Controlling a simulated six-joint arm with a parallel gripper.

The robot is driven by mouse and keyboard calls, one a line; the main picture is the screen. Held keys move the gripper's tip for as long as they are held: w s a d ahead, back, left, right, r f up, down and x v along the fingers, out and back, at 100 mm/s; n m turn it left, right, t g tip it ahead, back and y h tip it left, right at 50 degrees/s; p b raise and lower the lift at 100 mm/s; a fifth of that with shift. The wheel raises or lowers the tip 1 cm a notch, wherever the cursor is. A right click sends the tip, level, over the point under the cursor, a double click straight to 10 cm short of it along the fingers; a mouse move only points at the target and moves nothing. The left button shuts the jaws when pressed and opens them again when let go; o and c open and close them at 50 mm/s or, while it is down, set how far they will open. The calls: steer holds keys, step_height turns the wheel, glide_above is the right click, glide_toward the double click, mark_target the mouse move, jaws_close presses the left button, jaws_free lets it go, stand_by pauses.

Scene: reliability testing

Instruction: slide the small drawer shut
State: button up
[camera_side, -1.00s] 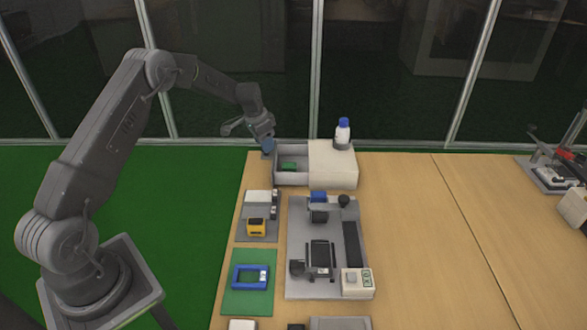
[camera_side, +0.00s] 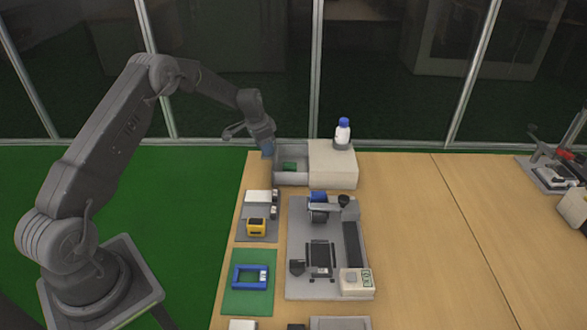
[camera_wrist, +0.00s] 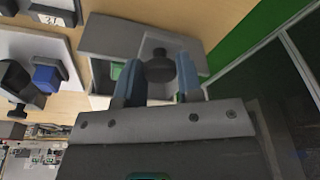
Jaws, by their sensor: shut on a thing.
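The small grey drawer (camera_side: 291,178) is pulled out to the left of its white housing (camera_side: 333,166) at the back of the table. A green item (camera_side: 289,166) lies inside it. My gripper (camera_side: 268,152) is at the drawer's left front end. In the wrist view, the dark round knob (camera_wrist: 159,66) on the drawer front (camera_wrist: 125,38) sits between the two blue-grey fingers of my gripper (camera_wrist: 158,80), which is shut on it. The green item is partly hidden behind a finger there.
In front lie a grey fixture plate (camera_side: 300,285), a yellow device (camera_side: 256,226) and a blue frame on a green mat (camera_side: 249,302). The table's right part is mostly clear.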

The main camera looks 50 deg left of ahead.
steer(key=shift+w+d+r, duration=0.1)
steer(key=shift+w+d, duration=3.85)
steer(key=shift+w, duration=0.05)
steer(key=shift+w+d, duration=0.1)
steer(key=shift+d, duration=0.05)
steer(key=o, duration=0.5)
steer(key=shift+r, duration=2.45)
